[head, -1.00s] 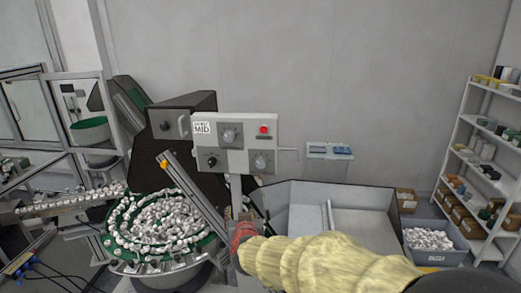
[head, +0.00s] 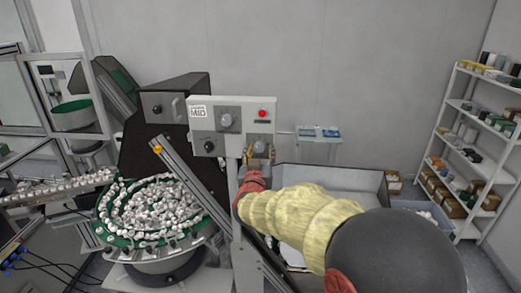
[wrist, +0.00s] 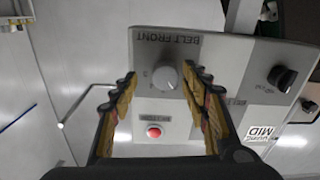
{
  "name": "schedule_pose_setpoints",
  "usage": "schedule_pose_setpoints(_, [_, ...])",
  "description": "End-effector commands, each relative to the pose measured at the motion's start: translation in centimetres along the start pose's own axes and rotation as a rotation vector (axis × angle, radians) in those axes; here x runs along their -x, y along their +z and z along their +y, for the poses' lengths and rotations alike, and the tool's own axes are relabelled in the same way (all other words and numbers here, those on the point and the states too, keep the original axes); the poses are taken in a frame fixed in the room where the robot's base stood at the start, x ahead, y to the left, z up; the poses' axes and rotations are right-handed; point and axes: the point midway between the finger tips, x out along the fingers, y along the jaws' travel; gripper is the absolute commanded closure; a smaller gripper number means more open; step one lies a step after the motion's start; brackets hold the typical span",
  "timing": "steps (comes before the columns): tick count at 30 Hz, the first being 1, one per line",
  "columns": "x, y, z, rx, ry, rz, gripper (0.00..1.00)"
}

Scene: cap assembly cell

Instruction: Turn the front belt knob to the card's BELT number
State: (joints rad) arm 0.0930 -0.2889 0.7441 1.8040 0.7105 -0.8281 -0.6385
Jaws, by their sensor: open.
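The front belt knob (wrist: 168,77) is a grey round dial on a dark plate labelled BELT-FRONT, upside down in the wrist view. In the head view this plate is the lower right one on the control panel (head: 238,103), mostly behind my gripper (head: 260,155). My gripper (wrist: 165,80) is open, its two yellow-and-black fingers on either side of the knob with gaps showing. I cannot tell how deep the tips reach. A white card (head: 198,112) on the panel shows large letters MID, also in the wrist view (wrist: 266,139); its smaller line is unreadable.
A red button (wrist: 154,132) is near the fingers. A black knob (head: 209,147) and another grey knob (head: 226,120) share the panel. A bowl feeder (head: 160,212) of white caps stands at left. A shelf rack (head: 470,140) stands at right.

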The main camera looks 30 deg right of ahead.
Motion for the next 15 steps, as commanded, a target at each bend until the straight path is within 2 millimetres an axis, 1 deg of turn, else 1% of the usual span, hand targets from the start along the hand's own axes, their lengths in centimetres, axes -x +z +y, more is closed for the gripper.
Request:
schedule_pose_setpoints(3, [-0.78,0.09,0.04,0.0,0.0,-0.002,0.54])
schedule_pose_setpoints(11, [-0.93,0.1,-0.02,0.0,-0.001,-0.001,0.54])
schedule_pose_setpoints(15, [-0.93,0.12,-0.04,0.0,-0.001,-0.001,0.6])
